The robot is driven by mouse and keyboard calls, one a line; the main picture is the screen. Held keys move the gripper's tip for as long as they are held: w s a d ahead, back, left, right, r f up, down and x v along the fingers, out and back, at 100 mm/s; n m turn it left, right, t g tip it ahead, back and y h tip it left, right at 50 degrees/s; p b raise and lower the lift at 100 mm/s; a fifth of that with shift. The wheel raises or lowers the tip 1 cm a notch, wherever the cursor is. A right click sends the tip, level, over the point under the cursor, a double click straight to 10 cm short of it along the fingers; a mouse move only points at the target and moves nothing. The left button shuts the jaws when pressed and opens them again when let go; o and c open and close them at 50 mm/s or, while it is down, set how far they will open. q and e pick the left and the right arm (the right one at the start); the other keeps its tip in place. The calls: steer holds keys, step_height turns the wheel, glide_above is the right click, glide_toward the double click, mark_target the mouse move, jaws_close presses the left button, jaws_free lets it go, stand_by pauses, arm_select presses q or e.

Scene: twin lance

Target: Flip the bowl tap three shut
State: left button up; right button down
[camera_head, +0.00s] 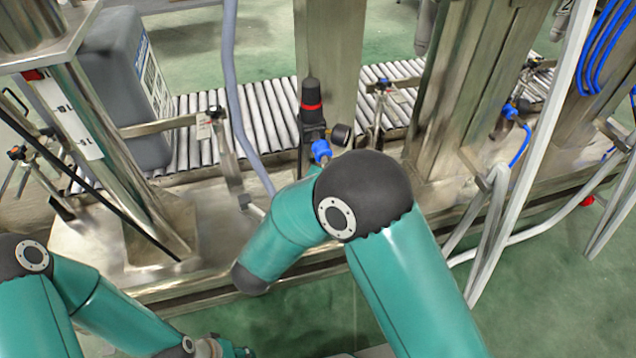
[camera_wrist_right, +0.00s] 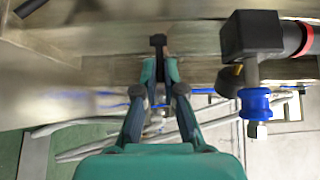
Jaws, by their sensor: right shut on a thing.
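In the right wrist view my right gripper (camera_wrist_right: 158,70) has its two teal fingers drawn together, shut on a small black tap handle (camera_wrist_right: 158,41) in front of a metal beam. The tap's body is mostly hidden behind the fingers, and I cannot read which tap it is. In the head view my right arm covers this gripper and the handle. My left gripper (camera_head: 230,348) shows only in part at the bottom edge, low and apart from the machine; its fingers cannot be made out.
A black regulator with a red ring (camera_head: 311,106) and a blue fitting (camera_head: 321,150) stand close by; the blue fitting also shows in the right wrist view (camera_wrist_right: 255,104). A roller conveyor (camera_head: 270,105) runs behind, with a grey canister (camera_head: 125,90) at left. Pale hoses hang at right.

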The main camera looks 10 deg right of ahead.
steer(key=shift+w+a+f+m+g+h, duration=0.1)
steer(key=shift+a+f+m+g+h, duration=0.1)
steer(key=shift+m+g+h, duration=0.25)
steer(key=shift+r, duration=0.1)
steer(key=c, duration=1.6)
jaws_free()
steer(key=shift+o, duration=0.2)
